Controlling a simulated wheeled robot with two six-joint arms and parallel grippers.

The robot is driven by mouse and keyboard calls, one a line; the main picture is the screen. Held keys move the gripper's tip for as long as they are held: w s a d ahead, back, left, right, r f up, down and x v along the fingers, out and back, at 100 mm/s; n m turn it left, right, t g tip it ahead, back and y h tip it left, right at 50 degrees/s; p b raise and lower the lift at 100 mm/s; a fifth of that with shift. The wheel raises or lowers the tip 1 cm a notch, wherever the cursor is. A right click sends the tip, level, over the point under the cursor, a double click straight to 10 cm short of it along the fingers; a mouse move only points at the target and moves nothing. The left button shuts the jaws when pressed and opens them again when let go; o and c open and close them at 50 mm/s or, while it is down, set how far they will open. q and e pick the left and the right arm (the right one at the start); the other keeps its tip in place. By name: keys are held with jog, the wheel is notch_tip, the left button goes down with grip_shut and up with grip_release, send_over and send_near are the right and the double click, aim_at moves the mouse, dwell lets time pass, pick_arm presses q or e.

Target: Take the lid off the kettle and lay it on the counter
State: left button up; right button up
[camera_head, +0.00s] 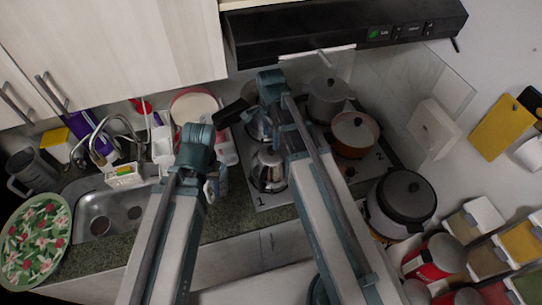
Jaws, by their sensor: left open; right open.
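The shiny metal kettle (268,172) stands on the near left part of the hob. My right arm passes close to its right side, and its top is hard to make out. I cannot tell a separate lid. My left gripper (196,146) is left of the kettle, above the sink side of the counter. My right gripper (270,86) is higher in the picture, above the back of the hob. Both are open. Their fingertips are not clearly visible, and neither is seen holding anything.
The green counter (230,207) has a narrow bare strip before the hob. Behind the kettle is a black-handled vessel (258,125). A grey pot (327,98), orange-brown pot (354,134) and rice cooker (402,199) stand right. The sink (112,213) is left; the range hood (330,32) overhangs.

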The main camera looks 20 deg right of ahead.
aim_at(271, 148)
jog(key=shift+f, duration=0.1)
notch_tip(271, 148, down, 5)
jog(key=b, duration=0.5)
jog(key=shift+s+f, duration=0.1)
jog(key=shift+s, duration=0.05)
jog(key=shift+c, duration=0.5)
grip_shut()
